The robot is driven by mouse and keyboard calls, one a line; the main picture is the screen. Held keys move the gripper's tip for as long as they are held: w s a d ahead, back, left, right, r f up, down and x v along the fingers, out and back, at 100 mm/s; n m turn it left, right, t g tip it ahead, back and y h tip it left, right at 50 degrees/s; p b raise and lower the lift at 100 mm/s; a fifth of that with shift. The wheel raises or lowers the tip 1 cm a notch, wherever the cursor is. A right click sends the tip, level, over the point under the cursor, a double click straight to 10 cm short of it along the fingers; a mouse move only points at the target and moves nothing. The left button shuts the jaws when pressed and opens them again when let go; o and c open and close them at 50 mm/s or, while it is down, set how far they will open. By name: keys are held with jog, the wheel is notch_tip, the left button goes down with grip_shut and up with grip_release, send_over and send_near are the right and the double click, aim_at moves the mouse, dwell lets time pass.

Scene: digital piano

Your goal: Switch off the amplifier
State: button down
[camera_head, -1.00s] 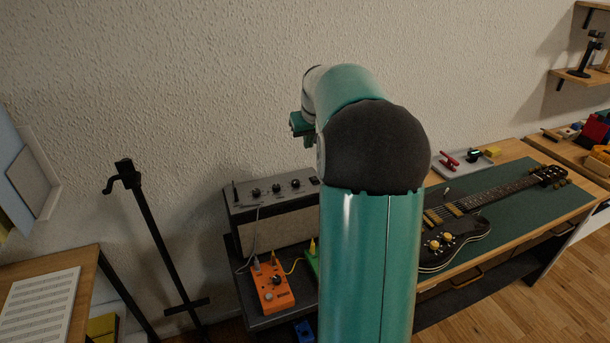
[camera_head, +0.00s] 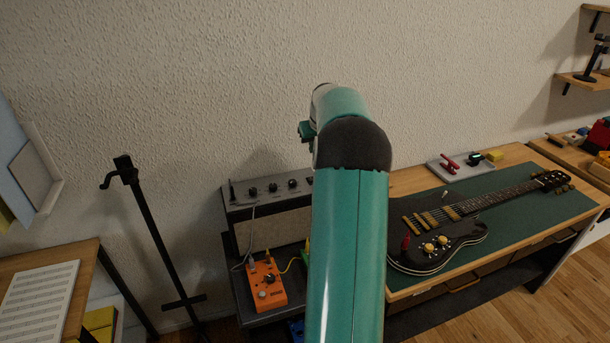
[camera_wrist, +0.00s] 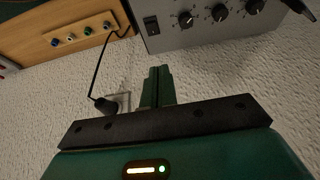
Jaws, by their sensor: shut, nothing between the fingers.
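The amplifier (camera_head: 268,226) is a grey box with a light grille and a row of black knobs, against the wall in the head view. In the wrist view its grey panel (camera_wrist: 215,36) is at the top, with round knobs and a small black rocker switch (camera_wrist: 151,25) near its left end. I cannot tell the switch's position. My gripper (camera_wrist: 156,72) is shut and empty, its fingertips below the panel in the wrist view and apart from the switch. In the head view my arm hides part of the amplifier's right side, and the fingertips cannot be made out.
A black plug with a cable (camera_wrist: 105,104) is at a wall socket in the wrist view. An orange pedal (camera_head: 268,284) stands before the amplifier, with cables. A black stand (camera_head: 150,220) is left; a dark guitar (camera_head: 435,235) lies on the bench at right.

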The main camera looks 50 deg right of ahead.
jog(key=shift+s+d, duration=0.1)
send_over(309, 180)
jog(key=f, duration=0.9)
jog(key=shift+s+f, duration=0.3)
jog(key=shift+f, duration=0.05)
jog(key=shift+s+a+f, duration=0.2)
jog(key=shift+s+f, duration=0.05)
jog(key=shift+f, duration=0.25)
jog(key=shift+s+a+f, duration=0.2)
jog(key=shift+f, duration=0.3)
jog(key=shift+s+f, duration=0.1)
jog(key=shift+f, duration=0.45)
jog(key=shift+a, duration=0.1)
jog(key=shift+s, duration=0.1)
